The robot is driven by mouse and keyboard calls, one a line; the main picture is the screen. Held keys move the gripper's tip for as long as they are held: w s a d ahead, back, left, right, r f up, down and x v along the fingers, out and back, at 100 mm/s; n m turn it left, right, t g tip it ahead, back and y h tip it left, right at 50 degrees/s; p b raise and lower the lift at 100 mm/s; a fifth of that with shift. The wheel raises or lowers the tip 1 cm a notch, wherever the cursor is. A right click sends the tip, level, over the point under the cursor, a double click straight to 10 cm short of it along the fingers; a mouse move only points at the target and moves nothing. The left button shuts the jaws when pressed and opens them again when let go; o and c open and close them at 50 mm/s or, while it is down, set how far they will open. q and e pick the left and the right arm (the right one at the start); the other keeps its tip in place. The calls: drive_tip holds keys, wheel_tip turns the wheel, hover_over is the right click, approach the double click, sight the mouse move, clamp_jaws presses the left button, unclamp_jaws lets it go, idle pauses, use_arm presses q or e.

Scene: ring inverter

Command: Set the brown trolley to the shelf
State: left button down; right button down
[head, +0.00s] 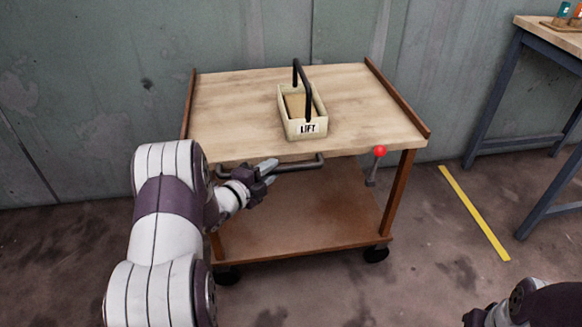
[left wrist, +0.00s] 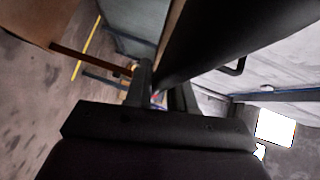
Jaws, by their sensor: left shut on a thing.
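The brown trolley (head: 230,110) stands against the grey wall in the head view, with a pale wooden top, brown frame, lower shelf and dark wheels. A dark handle bar (head: 305,164) runs along its front edge. My left gripper (head: 268,170) is at the left part of this bar and is shut on it. In the left wrist view the dark bar (left wrist: 215,40) crosses close in front of the gripper fingers (left wrist: 160,90). My right arm shows only at the lower right corner of the head view; its fingers cannot be made out.
A cream box marked LIFT (head: 305,129) with a black hoop handle stands on the trolley top. A red-knobbed lever (head: 380,152) is at the front right. A yellow floor strip (head: 474,213) and a blue-legged table (head: 552,38) are to the right. Floor between is clear.

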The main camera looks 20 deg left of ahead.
use_arm(q)
drive_tip(key=s+a, duration=0.8)
drive_tip(key=a, duration=0.5)
drive_tip(key=s+a+b, duration=0.1)
drive_tip(key=s+a, duration=0.8)
drive_tip(key=a, duration=0.3)
drive_tip(key=shift+s+a, duration=0.2)
drive_tip(key=shift+a, duration=0.15)
drive_tip(key=c, duration=1.1)
unclamp_jaws()
drive_tip(key=shift+a, duration=0.15)
drive_tip(key=shift+s, duration=0.1)
